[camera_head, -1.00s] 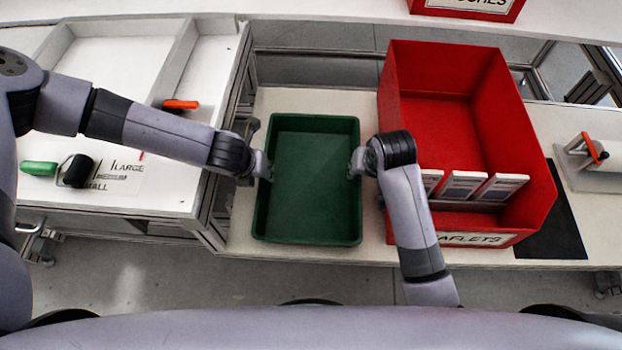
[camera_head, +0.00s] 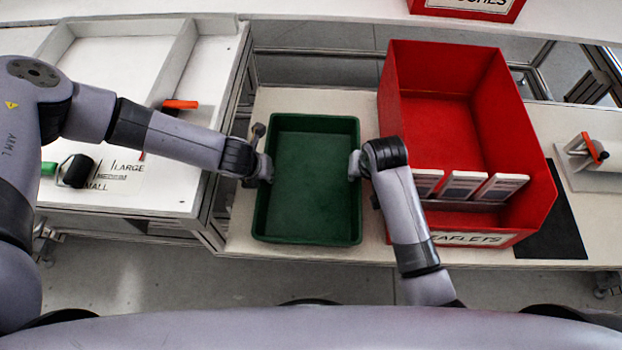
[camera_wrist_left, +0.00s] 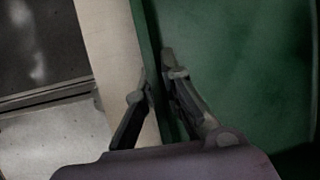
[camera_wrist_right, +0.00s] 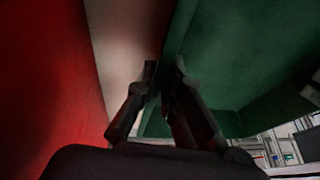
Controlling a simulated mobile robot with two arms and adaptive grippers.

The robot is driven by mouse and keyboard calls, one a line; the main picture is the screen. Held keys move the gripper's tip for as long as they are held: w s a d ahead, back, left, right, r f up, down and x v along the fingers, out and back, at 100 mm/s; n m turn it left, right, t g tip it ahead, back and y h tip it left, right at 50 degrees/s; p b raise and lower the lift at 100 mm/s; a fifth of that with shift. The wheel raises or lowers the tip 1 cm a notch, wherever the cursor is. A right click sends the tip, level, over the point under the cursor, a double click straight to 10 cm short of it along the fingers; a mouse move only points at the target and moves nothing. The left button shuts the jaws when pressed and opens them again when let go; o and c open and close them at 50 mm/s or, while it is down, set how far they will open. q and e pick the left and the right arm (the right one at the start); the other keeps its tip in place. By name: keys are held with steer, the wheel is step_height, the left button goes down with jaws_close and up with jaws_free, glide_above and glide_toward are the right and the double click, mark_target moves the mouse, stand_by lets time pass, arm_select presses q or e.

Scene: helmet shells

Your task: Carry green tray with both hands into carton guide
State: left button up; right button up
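The green tray (camera_head: 310,190) is empty and sits on the light bench between the red bin and the left worktop. My left gripper (camera_head: 267,168) is at the tray's left wall. In the left wrist view its fingers (camera_wrist_left: 158,75) straddle that wall, one inside and one outside, close against it. My right gripper (camera_head: 357,164) is at the right wall. In the right wrist view its fingers (camera_wrist_right: 166,72) lie on both sides of that wall with little gap. No part is clearly marked as the carton guide; a white frame with raised walls (camera_head: 180,60) stands at the left.
A red bin (camera_head: 530,215) marked LEAFLETS with several white packs stands close right of the tray. A black mat (camera_head: 560,220) lies beyond it. The left worktop has an orange-handled clamp (camera_head: 180,104), a green-handled roller (camera_head: 75,170) and LARGE and SMALL labels.

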arm_select(q)
jaws_close()
arm_select(e)
jaws_close()
arm_select(q)
steer(key=shift+r, duration=0.15)
arm_select(e)
steer(key=shift+r, duration=0.1)
